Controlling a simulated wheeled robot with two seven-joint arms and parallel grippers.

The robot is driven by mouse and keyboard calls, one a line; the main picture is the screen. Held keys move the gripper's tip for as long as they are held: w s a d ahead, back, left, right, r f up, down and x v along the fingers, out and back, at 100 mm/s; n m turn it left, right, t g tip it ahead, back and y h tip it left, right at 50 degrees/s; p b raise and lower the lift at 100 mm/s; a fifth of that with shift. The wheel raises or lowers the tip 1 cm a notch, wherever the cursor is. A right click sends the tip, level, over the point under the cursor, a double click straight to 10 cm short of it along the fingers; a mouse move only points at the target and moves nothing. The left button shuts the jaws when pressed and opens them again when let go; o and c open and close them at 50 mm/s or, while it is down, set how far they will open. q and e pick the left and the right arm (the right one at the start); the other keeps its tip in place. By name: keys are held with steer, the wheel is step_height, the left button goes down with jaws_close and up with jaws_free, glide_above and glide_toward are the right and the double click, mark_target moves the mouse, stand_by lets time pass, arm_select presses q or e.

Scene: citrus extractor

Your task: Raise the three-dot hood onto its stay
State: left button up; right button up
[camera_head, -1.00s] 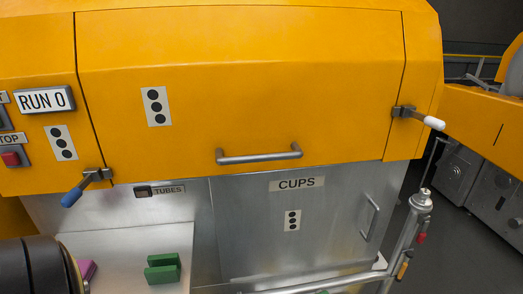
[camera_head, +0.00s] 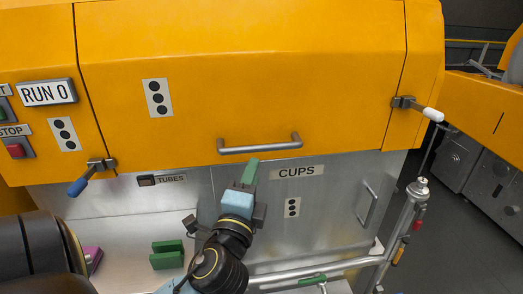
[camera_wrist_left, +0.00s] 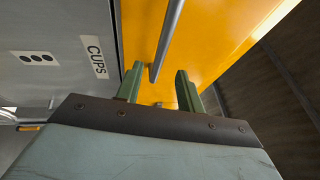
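The orange hood (camera_head: 270,85) with a three-dot label (camera_head: 157,98) is down over the front of the machine. Its grey bar handle (camera_head: 260,149) runs along its lower edge. My left gripper (camera_head: 250,170) is just below the handle, pointing up at it. In the left wrist view the two green fingers (camera_wrist_left: 158,88) are apart with nothing gripped. There the handle (camera_wrist_left: 168,38) appears in line with the gap between them; I cannot tell whether they touch it. I cannot identify the stay. My right gripper is out of view.
A blue-tipped latch (camera_head: 90,175) and a white-tipped latch (camera_head: 418,107) flank the hood. Below is a metal CUPS door (camera_head: 335,215) with a handle. A green block (camera_head: 166,254) and a purple block (camera_head: 93,258) sit lower left. A metal rail (camera_head: 400,240) stands at right.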

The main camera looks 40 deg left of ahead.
mark_target(262, 145)
arm_select(q)
steer(key=p+x, duration=0.2)
steer(key=x, duration=0.7)
steer(key=shift+r, duration=0.2)
jaws_close()
